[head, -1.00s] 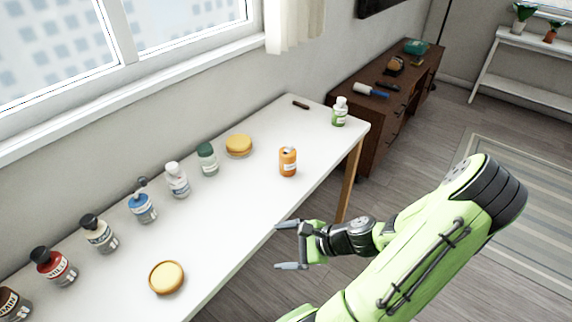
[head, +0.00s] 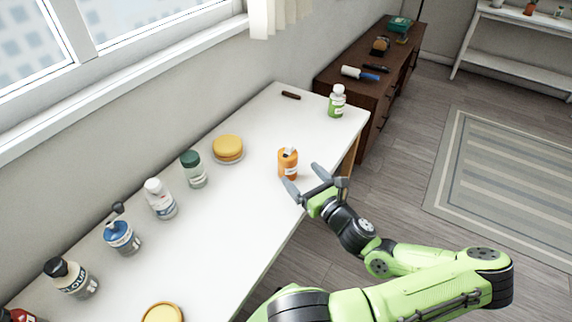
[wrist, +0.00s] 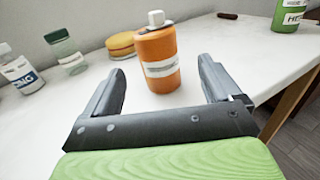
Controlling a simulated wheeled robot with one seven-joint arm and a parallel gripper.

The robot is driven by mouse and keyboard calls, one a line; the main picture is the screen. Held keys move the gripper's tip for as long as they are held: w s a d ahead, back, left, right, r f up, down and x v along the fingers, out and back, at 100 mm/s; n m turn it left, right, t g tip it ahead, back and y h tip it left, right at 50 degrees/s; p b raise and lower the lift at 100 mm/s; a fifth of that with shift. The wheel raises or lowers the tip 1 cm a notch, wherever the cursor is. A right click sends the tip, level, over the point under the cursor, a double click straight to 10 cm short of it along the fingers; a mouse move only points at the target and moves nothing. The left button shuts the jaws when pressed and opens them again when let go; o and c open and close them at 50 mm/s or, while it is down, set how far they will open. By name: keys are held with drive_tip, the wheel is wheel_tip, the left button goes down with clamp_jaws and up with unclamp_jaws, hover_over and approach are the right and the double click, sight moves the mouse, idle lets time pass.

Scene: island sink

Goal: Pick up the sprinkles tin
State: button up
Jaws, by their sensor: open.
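An orange tin (head: 287,165) with a white label and a small whitish top stands upright on the white table, near its right edge. I cannot read its label, so I cannot confirm it is the sprinkles tin. It also shows in the wrist view (wrist: 157,62), centred just ahead of the fingers. My gripper (head: 301,174) is open and empty, low at the table's edge and pointing at the tin. In the wrist view my gripper (wrist: 162,68) has one finger towards each side of the tin, with gaps on both sides.
A green bottle (head: 337,102) stands at the table's far right corner, and a dark stick (head: 291,95) lies nearby. A yellow round thing (head: 228,148), a green-capped jar (head: 194,170) and several bottles line the wall side. The table (head: 235,225) is clear left of the orange tin.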

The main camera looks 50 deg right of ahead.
sight(285, 158)
drive_tip(key=b+x, duration=0.1)
drive_tip(key=x, duration=0.8)
drive_tip(key=shift+w+a+f+b, duration=0.1)
drive_tip(key=shift+w+f+b, duration=0.05)
drive_tip(key=shift+b, duration=0.25)
drive_tip(key=c, duration=1.1)
